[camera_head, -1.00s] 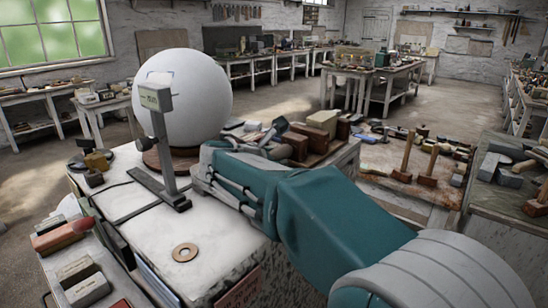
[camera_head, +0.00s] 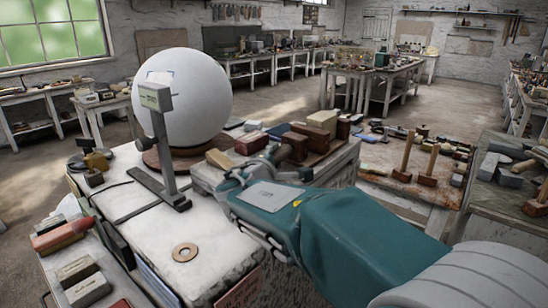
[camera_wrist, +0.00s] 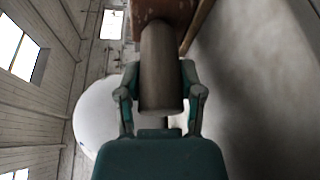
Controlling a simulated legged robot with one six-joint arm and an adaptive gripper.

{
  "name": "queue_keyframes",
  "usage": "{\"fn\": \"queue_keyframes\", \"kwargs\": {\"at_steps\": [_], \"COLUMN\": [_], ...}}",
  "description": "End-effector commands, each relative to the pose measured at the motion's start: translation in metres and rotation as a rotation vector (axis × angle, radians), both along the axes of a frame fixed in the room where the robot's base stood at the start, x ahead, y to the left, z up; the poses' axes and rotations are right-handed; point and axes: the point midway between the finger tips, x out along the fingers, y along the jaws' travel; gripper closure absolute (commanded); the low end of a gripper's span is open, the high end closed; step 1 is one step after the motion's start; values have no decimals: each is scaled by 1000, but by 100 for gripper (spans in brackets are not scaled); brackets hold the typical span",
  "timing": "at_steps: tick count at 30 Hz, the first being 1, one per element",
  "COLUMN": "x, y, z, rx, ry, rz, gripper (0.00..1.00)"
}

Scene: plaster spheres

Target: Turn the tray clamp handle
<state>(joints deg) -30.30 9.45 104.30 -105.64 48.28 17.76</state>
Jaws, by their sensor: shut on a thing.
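In the wrist view, a dark brown, smooth, rounded handle (camera_wrist: 161,72) runs down from a reddish-brown block (camera_wrist: 165,13) between the two fingers of my gripper (camera_wrist: 160,85). The fingers are shut on the handle, one on each side. I take it for the clamp handle. In the head view, my gripper (camera_head: 262,162) is at the brown blocks behind the marble top, and the teal wrist hides most of what it holds. The tray itself cannot be made out for certain.
A large white sphere (camera_head: 196,100) stands on a round brown base, with a grey upright gauge (camera_head: 163,150) before it. A flat ring (camera_head: 185,252) lies on the marble top (camera_head: 135,222). Wooden mallets (camera_head: 430,168) stand on the bench at right.

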Motion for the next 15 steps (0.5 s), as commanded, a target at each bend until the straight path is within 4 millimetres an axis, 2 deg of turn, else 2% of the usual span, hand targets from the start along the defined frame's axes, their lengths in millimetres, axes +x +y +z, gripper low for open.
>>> {"fn": "queue_keyframes", "kwargs": {"at_steps": [1,15], "x": [0,0], "y": [0,0], "z": [-4,-7], "rx": [27,202], "ry": [-14,-144], "rz": [0,-3], "gripper": [99,99]}}
